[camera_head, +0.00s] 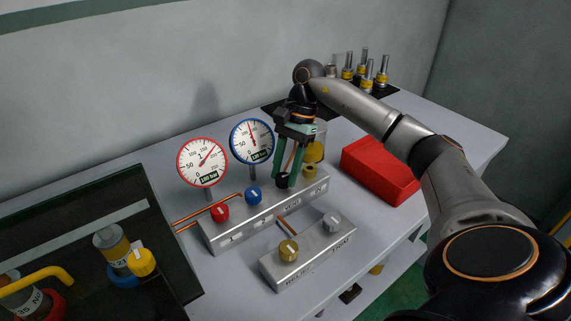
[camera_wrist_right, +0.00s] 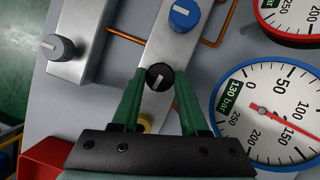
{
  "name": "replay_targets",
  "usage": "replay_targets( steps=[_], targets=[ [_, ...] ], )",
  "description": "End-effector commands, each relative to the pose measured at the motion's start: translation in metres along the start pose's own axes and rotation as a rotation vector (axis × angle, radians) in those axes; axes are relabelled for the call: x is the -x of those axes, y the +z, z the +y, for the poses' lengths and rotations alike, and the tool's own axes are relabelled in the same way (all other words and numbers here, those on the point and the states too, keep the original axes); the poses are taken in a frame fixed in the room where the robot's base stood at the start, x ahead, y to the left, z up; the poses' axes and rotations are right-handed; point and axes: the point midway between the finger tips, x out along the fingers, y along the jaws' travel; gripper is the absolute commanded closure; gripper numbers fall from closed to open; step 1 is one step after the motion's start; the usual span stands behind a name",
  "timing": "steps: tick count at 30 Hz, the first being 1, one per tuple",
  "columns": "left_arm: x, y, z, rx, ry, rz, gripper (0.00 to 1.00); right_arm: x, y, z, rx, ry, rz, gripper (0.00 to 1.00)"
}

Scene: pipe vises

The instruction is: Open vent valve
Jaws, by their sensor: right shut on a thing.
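The vent valve is a black knob with a white line on the long metal manifold (camera_head: 222,232), above the VENT label. The black knob (camera_wrist_right: 160,77) shows between my green fingers in the right wrist view. My right gripper (camera_head: 284,178) comes down from above and is shut on this knob; the fingers hide most of it in the head view. The blue-rimmed gauge (camera_head: 252,141) reads about 130 bar and the red-rimmed gauge (camera_head: 202,161) about 180 bar. My left gripper is not in view.
A red knob (camera_head: 220,212), a blue knob (camera_head: 253,195) and a brass knob (camera_head: 310,171) sit on the manifold. A smaller block (camera_head: 305,262) stands in front. A red box (camera_head: 381,170) lies right. A dark tray (camera_head: 163,230) is at left.

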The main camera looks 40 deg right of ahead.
Motion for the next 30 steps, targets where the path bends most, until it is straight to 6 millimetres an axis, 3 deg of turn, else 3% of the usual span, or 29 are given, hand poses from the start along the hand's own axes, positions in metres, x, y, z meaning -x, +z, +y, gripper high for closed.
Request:
replay_targets(
  steps=[19,20,27,30],
  targets=[
    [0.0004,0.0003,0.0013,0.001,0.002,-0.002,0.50,0.0007,-0.0003,-0.0008,0.050,0.018,0.002,1.00],
    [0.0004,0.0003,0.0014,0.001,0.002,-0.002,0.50,0.0007,-0.0003,-0.0008,0.050,0.018,0.002,0.55],
    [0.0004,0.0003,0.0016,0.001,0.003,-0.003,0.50,0.0004,-0.0002,-0.0006,0.049,0.019,0.002,0.28],
    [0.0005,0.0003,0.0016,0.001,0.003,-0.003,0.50,0.0003,-0.0002,-0.0005,0.049,0.019,0.001,0.26]
  ],
)
